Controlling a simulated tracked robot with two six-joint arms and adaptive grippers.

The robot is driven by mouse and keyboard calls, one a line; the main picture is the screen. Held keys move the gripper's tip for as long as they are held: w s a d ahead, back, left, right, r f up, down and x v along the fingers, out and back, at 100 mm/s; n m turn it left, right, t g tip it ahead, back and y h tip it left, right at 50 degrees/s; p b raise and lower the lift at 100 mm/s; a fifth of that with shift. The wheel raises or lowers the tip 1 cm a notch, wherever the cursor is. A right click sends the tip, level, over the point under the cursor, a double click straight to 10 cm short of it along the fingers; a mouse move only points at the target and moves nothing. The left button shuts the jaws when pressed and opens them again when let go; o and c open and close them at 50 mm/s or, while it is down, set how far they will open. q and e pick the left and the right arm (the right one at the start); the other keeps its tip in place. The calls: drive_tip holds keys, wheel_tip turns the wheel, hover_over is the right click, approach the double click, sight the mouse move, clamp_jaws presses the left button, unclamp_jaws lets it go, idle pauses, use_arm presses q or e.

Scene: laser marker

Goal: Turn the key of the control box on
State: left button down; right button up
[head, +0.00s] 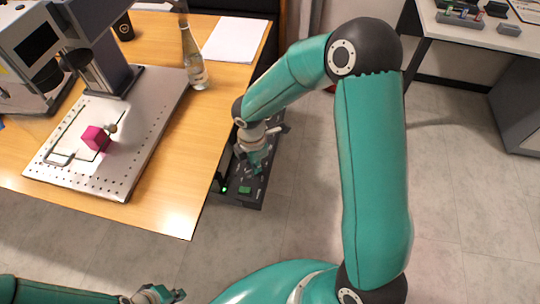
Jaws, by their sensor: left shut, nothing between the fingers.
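The control box (236,202) is a dark, low box beside the right edge of the wooden table. It has a green button and a small lit green spot at its near end. The key cannot be made out; my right gripper covers part of the box top. My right gripper (257,160) points down at the middle of the box, and I cannot tell whether it touches it or how its fingers stand. My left gripper (165,295) is at the bottom edge of the view, shut and empty, away from the box.
The wooden table (190,140) carries the laser marker (105,75) with its perforated metal plate (60,176), a pink cube (96,138), a glass bottle (193,60), papers (235,38) and a dark cup (123,27). A second table (490,35) stands at upper right. The floor between is clear.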

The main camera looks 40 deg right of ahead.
drive_tip(key=a, duration=0.3)
drive_tip(key=shift+s+f, duration=0.1)
drive_tip(key=shift+s, duration=0.05)
drive_tip(key=shift+d+r, duration=0.2)
drive_tip(key=shift+d, duration=0.15)
drive_tip(key=shift+w+d+r+p, duration=0.2)
drive_tip(key=shift+d+r+p, duration=0.4)
drive_tip(key=shift+d, duration=0.2)
drive_tip(key=shift+d+r, duration=0.15)
drive_tip(key=shift+r, duration=0.15)
drive_tip(key=shift+r+p, duration=0.65)
drive_tip(key=shift+p, duration=0.1)
drive_tip(key=shift+r+p, duration=0.5)
drive_tip(key=shift+r, duration=0.05)
wheel_tip(320, 180, up, 15)
drive_tip(key=p, duration=1.2)
drive_tip(key=shift+r, duration=0.1)
